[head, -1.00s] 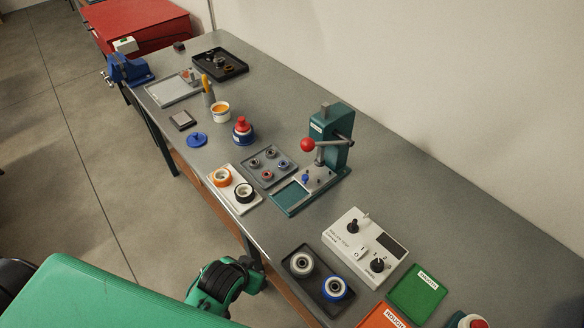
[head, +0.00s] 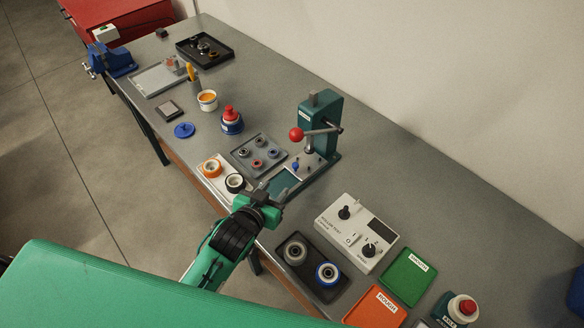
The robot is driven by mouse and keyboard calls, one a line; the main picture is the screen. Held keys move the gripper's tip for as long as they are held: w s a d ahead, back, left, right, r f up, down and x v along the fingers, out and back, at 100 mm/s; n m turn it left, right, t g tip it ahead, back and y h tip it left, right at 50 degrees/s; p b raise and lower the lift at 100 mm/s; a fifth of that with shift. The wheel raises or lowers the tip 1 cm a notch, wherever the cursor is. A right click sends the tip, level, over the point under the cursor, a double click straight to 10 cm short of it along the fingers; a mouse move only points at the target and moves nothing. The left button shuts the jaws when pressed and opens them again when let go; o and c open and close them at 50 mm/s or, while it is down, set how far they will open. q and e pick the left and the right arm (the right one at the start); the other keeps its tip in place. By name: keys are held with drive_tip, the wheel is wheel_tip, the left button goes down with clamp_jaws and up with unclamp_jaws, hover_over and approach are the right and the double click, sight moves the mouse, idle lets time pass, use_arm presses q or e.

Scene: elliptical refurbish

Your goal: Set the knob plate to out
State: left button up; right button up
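The teal lever press (head: 322,118) stands at the middle of the bench, with a red ball on its lever. A small pale plate (head: 308,168) with a blue knob (head: 295,166) sits at the foot of the press, behind a teal open-framed base (head: 281,183). The knob's exact setting is too small to read. My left gripper (head: 266,203) is at the bench's front edge, just in front of the teal base and apart from the blue knob. Its fingertips are too dark and small to show whether they are open. My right gripper is not in view.
A white tray (head: 212,184) with orange and black rings lies left of my gripper. A grey tray (head: 244,163) of small parts lies behind it. A black tray (head: 318,287) with two rollers and a white test box (head: 333,216) with black knobs stand to the right.

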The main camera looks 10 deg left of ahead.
sight(294, 167)
use_arm(q)
drive_tip(key=p+x, duration=0.3)
drive_tip(key=x, duration=1)
drive_tip(key=shift+f, duration=0.15)
clamp_jaws()
